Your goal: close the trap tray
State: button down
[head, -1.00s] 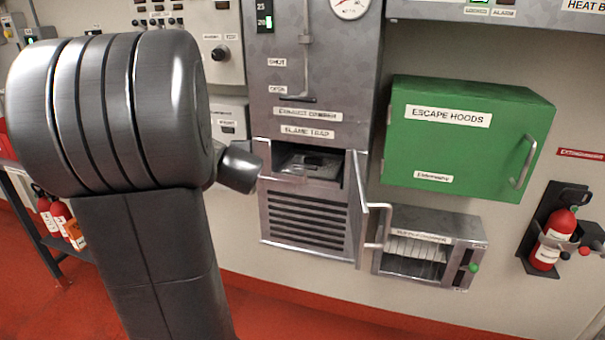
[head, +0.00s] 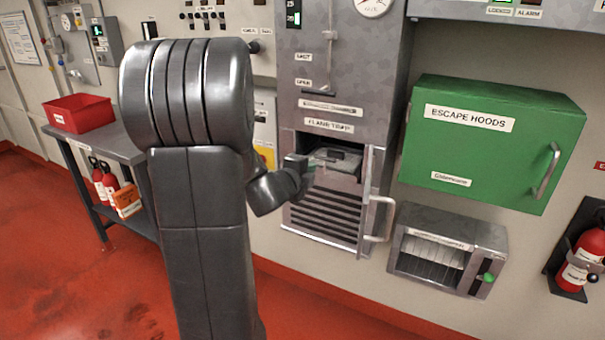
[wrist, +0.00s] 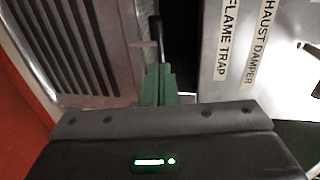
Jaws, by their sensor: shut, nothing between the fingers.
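The trap tray (head: 337,158) is a grey metal piece in the opening under the "FLAME TRAP" label (head: 329,126). Its hinged door (head: 376,190) stands open on the right. My gripper (head: 306,172) is at the left side of the opening, partly hidden by my arm in the head view. In the wrist view its green fingers (wrist: 155,82) are shut and empty. They point at the gap between the vent grille (wrist: 75,45) and the labelled panel. I cannot tell whether they touch the tray.
A green escape hoods box (head: 490,145) hangs to the right, above a small grey cabinet (head: 450,250). The door's handle (head: 385,222) juts into the room. A table with a red bin (head: 78,112) stands at left. The red floor in front is clear.

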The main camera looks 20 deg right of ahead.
aim_at(324, 159)
jog(key=x, duration=0.7)
jog(key=shift+w+d, duration=0.2)
jog(key=x, duration=0.3)
jog(key=shift+w+d+r+p, duration=0.1)
jog(key=shift+d+r+p, duration=0.05)
jog(key=shift+r+p, duration=0.2)
jog(key=shift+r, duration=0.1)
